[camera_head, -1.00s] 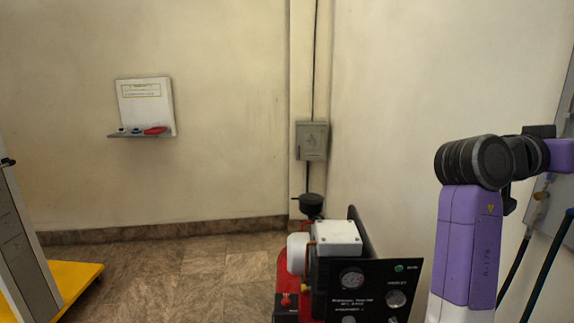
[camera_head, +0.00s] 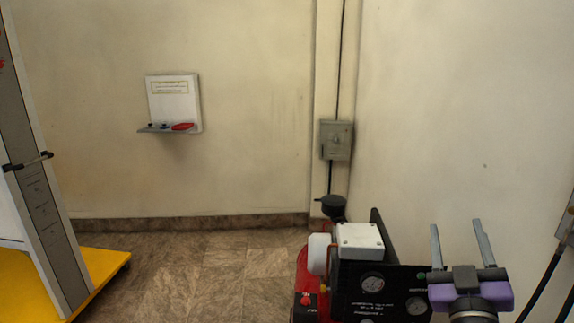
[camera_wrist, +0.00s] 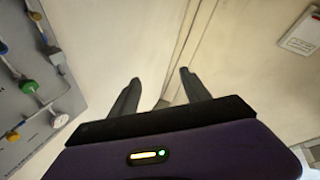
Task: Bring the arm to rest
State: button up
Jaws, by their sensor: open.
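My gripper (camera_head: 459,245) is at the lower right of the head view, its two grey fingers apart and pointing up, with nothing between them. Its purple body and a dark round joint show below the fingers, in front of the right part of a black gauge panel. In the wrist view my gripper (camera_wrist: 158,82) also shows two separated fingers with only wall behind them. The rest of my arm is mostly out of the head view.
The red trainer machine with its black gauge panel (camera_head: 392,262) stands just left of my gripper. A grey panel with valves (camera_wrist: 32,85) shows at the left of the wrist view. A wall shelf (camera_head: 172,127) and a yellow-based stand (camera_head: 100,264) are farther left. Floor between is clear.

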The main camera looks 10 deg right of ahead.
jog(key=s+a+f+n+y+p, duration=0.1)
jog(key=s+a+f+y, duration=0.2)
jog(key=s+a+f, duration=0.4)
jog(key=s+a+f+n+y+p, duration=0.1)
jog(key=s+a+f+y, duration=0.3)
jog(key=s, duration=0.4)
jog(key=s+a+f+m+g+y+p, duration=0.1)
jog(key=s+a+f+g, duration=0.1)
jog(key=s, duration=0.9)
jog(key=s+a+f+m+g+y+p, duration=0.1)
jog(key=s+a+f+g+p, duration=0.1)
jog(key=s, duration=1)
notch_tip(320, 180, down, 2)
jog(key=shift+a+f+g, duration=0.1)
jog(key=shift+a+g, duration=0.5)
